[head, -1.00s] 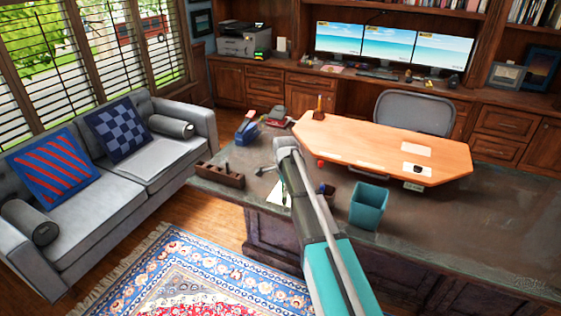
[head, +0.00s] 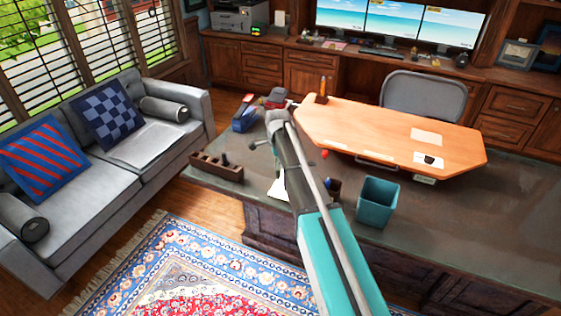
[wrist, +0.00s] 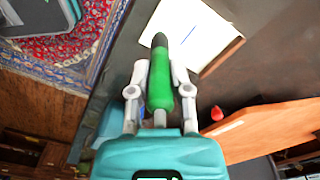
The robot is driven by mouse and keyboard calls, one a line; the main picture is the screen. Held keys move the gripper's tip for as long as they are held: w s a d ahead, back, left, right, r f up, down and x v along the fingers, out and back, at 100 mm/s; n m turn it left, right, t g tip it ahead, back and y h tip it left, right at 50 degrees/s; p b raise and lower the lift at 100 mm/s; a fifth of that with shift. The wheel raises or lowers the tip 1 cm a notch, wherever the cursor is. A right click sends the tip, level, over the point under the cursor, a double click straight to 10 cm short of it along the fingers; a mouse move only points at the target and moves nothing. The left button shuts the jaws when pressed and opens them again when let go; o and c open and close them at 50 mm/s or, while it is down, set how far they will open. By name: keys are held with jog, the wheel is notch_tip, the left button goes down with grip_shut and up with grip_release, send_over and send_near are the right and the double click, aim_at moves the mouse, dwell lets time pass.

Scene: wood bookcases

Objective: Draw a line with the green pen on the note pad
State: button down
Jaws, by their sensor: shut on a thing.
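The green pen (wrist: 160,85) is held between the two fingers of my gripper (wrist: 159,78) in the wrist view. Its dark tip points toward the top of that view. The white note pad (wrist: 203,25) lies on the desk beyond the tip, and the tip overlaps its left part in the picture. I cannot tell whether the tip touches the paper. In the head view, my arm hides most of the note pad (head: 276,190), and the pen cannot be made out.
The dark desk (head: 475,225) carries a wooden block holder (head: 216,166), a teal bin (head: 377,203) and a raised orange desktop (head: 390,130). In the wrist view, a small red object (wrist: 217,113) lies near the orange desktop. A grey sofa (head: 110,180) stands at left.

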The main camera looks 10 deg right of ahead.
jog(key=shift+d, duration=0.2)
jog(key=shift+w, duration=0.1)
jog(key=shift+w+f+b, duration=0.15)
jog(key=shift+f+b, duration=0.1)
jog(key=shift+b, duration=0.05)
jog(key=shift+w+f+n+b, duration=0.9)
jog(key=shift+w+f+b, duration=0.2)
jog(key=shift+w, duration=0.05)
jog(key=shift+f, duration=0.1)
jog(key=shift+f+b, duration=2.8)
jog(key=shift+b, duration=0.1)
jog(key=shift+f+b, duration=0.6)
jog(key=shift+s+d, duration=0.15)
